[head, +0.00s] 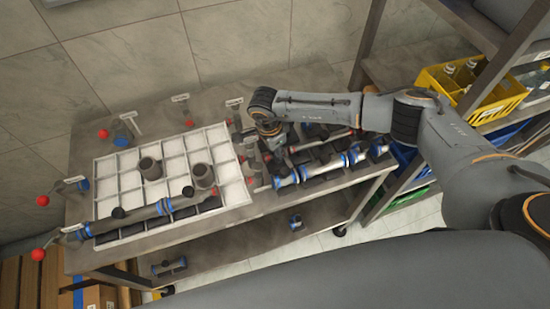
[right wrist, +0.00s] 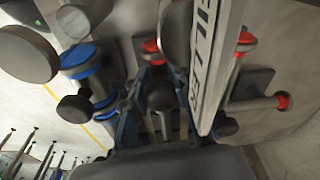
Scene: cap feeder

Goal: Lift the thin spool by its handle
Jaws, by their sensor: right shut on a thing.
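My right gripper (head: 274,147) is over the right part of the table, low among the spools. In the right wrist view, its dark fingers (right wrist: 152,103) are shut around a dark round-ended handle (right wrist: 161,97). I take this to be the thin spool's handle; most of the spool's body is hidden by the gripper. A thin grey rod with red ends (head: 322,140) lies just right of the gripper in the head view. Red-ended parts also show in the right wrist view (right wrist: 283,101). I cannot tell whether the held spool is clear of its rest. My left gripper is not in view.
A white compartment tray (head: 105,168) fills the table's left part, with dark cups (head: 150,168) and a long blue-collared spool (head: 140,215). Blue-collared spools (head: 285,181) lie along the right front. Red-knobbed levers (head: 103,133) line the table's edge. A yellow crate (head: 490,103) is on the right shelf.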

